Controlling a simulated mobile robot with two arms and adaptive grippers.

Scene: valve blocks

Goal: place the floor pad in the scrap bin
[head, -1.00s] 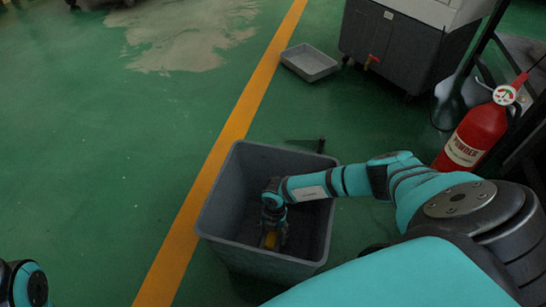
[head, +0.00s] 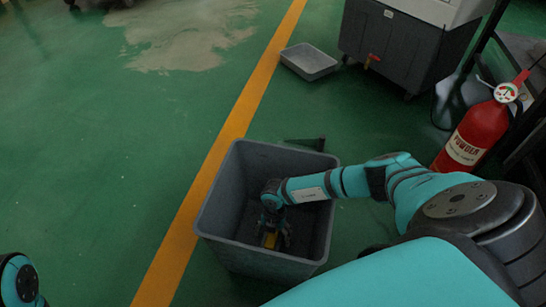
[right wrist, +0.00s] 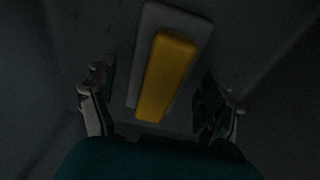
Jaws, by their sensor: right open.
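The scrap bin (head: 214,219) is a deep grey open-topped tub on the green floor, beside the yellow line. My right gripper (head: 272,241) reaches down inside it. A yellow piece (head: 269,240), which I take to be the floor pad, shows between and below the fingers. In the right wrist view the yellow bar (right wrist: 165,75) lies against a wider pale grey slab (right wrist: 150,40); I cannot tell whether they are one object. The fingers (right wrist: 157,98) stand apart on both sides, open, with a gap to the yellow bar. My left gripper is out of view.
A red fire extinguisher (head: 471,139) stands at the right. A shallow grey tray (head: 309,61) lies on the floor beyond the bin, near a dark grey wheeled cabinet (head: 390,45). A dark flat piece (head: 305,143) lies behind the bin. Floor left of the yellow line is clear.

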